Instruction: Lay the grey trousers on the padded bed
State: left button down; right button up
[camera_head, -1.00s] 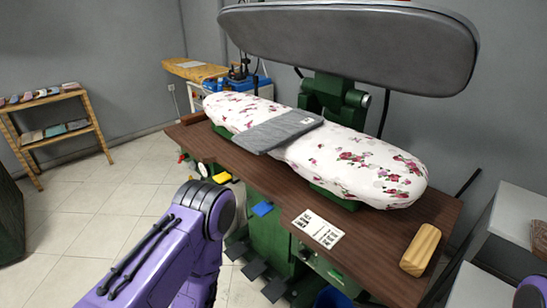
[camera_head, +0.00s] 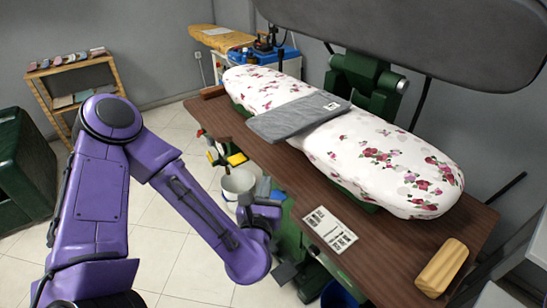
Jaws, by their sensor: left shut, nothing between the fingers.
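The grey trousers (camera_head: 296,116), folded flat, lie across the left-middle part of the padded bed (camera_head: 385,155), which has a white floral cover. Their near end hangs slightly over the bed's front edge, and a small white label shows near the far end. My left arm comes in from the left, bent. Its wrist end with the gripper (camera_head: 262,207) is in front of the table, apart from the trousers and holding nothing. The fingers are hard to make out. My right gripper is not in view.
The grey upper press plate (camera_head: 420,45) is raised above the bed. A printed card (camera_head: 330,229) and a wooden block (camera_head: 442,266) lie on the brown table (camera_head: 375,240). A white bucket (camera_head: 238,184) stands on the floor. A shelf (camera_head: 75,80) is at the far left.

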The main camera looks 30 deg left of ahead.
pick_arm(q)
jog(key=p+x, duration=0.2)
jog(key=x, duration=1)
jog(key=shift+w+p, duration=0.3)
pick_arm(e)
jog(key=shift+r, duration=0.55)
pick_arm(q)
jog(key=shift+f, duration=0.1)
